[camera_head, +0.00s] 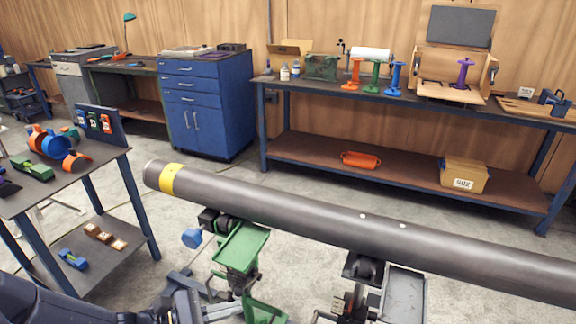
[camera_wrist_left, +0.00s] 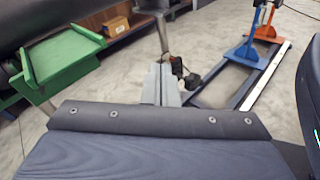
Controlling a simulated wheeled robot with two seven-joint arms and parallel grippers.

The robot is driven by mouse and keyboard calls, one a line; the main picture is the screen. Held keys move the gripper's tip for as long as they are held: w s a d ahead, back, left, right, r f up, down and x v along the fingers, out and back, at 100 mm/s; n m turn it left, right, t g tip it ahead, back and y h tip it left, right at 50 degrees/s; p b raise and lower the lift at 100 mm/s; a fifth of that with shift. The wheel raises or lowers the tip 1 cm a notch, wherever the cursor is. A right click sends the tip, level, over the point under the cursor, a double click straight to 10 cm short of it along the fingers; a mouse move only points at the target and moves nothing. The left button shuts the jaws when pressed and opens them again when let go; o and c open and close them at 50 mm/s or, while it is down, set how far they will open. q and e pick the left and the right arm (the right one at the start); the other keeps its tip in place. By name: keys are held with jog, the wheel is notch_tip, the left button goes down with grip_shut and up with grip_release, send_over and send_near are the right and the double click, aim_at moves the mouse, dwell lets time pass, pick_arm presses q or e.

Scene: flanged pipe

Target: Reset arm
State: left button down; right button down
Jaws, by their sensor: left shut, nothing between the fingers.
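My left arm comes in from the lower left in the head view. Its gripper (camera_head: 232,309) is low at the bottom edge, below the pipe and close in the picture to the green tray stand. In the left wrist view the grey fingers (camera_wrist_left: 161,84) are together with nothing between them. The long grey pipe (camera_head: 330,215) with a yellow band near its left end lies across the stands, apart from the gripper. My right gripper is not in view.
A green tray (camera_head: 240,246) is beneath the pipe; it also shows in the left wrist view (camera_wrist_left: 62,52). A grey tray (camera_head: 404,294) is farther right. A parts table (camera_head: 92,180) stands left. A long workbench (camera_head: 420,108) and a blue cabinet (camera_head: 207,105) line the wall.

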pick_arm(q)
jog(key=s+a+r+m+g+y+p, duration=0.1)
jog(key=s+r+m+g+y, duration=0.2)
jog(key=s+m, duration=0.35)
jog(key=s+a+r+m+g+y+p, duration=0.1)
jog(key=s+r+m+y, duration=0.2)
jog(key=s+r+m, duration=0.4)
jog(key=s+a+r+m+t+y, duration=0.1)
jog(key=s+a+m+t+y, duration=0.1)
jog(key=a+m+t+y, duration=0.1)
jog(key=shift+a+m+y, duration=0.9)
jog(key=shift+a+m, duration=0.05)
jog(key=shift+a, duration=0.5)
jog(key=shift+s, duration=0.1)
